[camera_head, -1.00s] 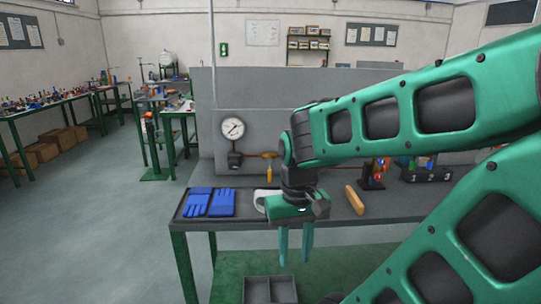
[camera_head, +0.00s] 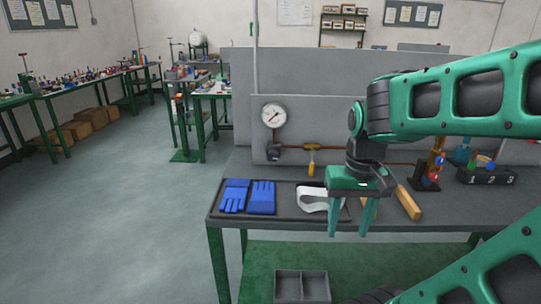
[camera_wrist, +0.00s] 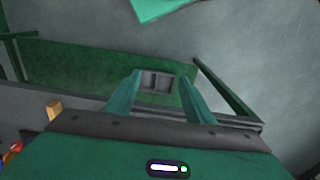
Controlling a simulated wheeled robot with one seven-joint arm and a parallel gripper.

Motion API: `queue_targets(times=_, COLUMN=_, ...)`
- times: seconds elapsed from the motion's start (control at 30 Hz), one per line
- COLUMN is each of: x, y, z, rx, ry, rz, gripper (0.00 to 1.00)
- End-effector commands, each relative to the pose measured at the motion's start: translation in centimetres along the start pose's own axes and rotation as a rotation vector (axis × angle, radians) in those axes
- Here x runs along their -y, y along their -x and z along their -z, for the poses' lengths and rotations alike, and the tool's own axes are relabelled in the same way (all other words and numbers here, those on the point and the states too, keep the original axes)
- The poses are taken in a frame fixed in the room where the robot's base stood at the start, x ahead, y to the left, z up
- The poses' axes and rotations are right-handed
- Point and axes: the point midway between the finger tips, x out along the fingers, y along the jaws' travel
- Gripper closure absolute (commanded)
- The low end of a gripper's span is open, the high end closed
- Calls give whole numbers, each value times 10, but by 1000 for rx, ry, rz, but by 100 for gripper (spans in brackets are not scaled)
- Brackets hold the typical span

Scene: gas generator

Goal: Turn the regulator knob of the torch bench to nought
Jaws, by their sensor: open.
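The torch bench (camera_head: 440,212) is a dark grey table with green legs and a grey back panel. A round white gauge (camera_head: 274,115) is mounted on the panel, with the dark regulator knob (camera_head: 274,153) just below it. The knob's setting is too small to read. My gripper (camera_head: 349,232) is open and empty, fingers pointing down at the bench's front edge, to the right of the knob and nearer to me. In the wrist view its fingers (camera_wrist: 160,80) are spread above a grey divided tray on the lower green shelf.
Blue gloves (camera_head: 248,197) and a white strap-like item (camera_head: 318,198) lie on the bench's left part. A wooden block (camera_head: 408,202) lies beside my gripper. Floor left of the bench is clear.

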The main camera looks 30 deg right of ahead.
Motion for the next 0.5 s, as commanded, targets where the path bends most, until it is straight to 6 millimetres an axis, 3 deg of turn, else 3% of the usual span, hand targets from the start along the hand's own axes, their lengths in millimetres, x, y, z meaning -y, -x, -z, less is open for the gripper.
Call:
queue_targets(times=0.17, x=22, y=26, z=94, rx=-83, ry=-24, rz=1, gripper=52)
queue_targets(times=0.3, x=53, y=44, z=177, rx=-165, ry=-40, rz=13, gripper=52)
queue_targets(times=0.5, x=105, y=59, z=283, rx=-273, ry=-50, rz=44, gripper=52)
